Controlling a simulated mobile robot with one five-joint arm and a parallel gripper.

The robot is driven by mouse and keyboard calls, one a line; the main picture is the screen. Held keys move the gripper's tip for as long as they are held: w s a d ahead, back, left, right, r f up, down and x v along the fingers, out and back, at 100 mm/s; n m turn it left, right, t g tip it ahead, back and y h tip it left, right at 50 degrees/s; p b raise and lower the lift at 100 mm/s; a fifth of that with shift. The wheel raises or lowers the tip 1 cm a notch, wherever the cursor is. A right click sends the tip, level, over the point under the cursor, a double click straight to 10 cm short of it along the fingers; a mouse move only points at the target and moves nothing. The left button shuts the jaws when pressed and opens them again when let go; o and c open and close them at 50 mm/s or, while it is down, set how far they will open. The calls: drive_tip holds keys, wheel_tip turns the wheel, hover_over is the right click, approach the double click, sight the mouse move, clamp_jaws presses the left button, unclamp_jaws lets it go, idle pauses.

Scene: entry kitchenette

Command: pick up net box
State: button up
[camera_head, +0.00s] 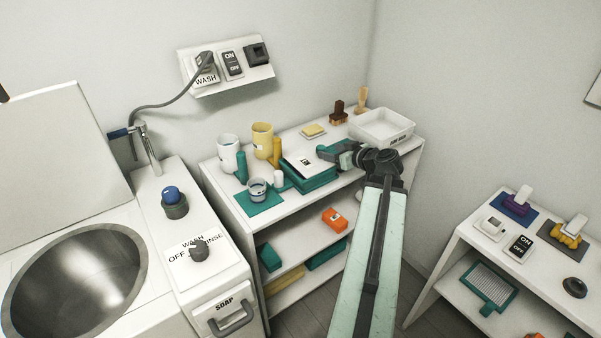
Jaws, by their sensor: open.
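No label reading "net box" is legible, so I cannot tell which thing it is. A flat teal box (314,184) with a white top and a small dark mark lies on the middle of the white shelf top. A white open tray (383,125) with a small dark label stands at the shelf's right end; the label is too small to read. My gripper (325,151) is open with nothing visible between its fingers. It is at the teal box's right rear, left of the tray; contact is unclear. My arm hides part of the shelf's right side.
A white mug (229,153), a yellow cup (263,141) and a small jar (258,189) on a teal mat stand left of the teal box. A sponge (313,131) and a brush (338,113) are behind. A sink (75,285) is left; a second low shelf (479,241) is right.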

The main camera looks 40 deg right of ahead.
sight(324, 150)
drive_tip(key=b+x, duration=0.1)
drive_tip(key=x, duration=0.1)
drive_tip(key=b+x, duration=0.1)
drive_tip(key=x, duration=0.4)
drive_tip(key=shift+d+f+b, duration=0.15)
drive_tip(key=shift+f+b, duration=0.2)
drive_tip(key=shift+b, duration=0.05)
drive_tip(key=shift+c, duration=0.6)
clamp_jaws()
idle(0.4)
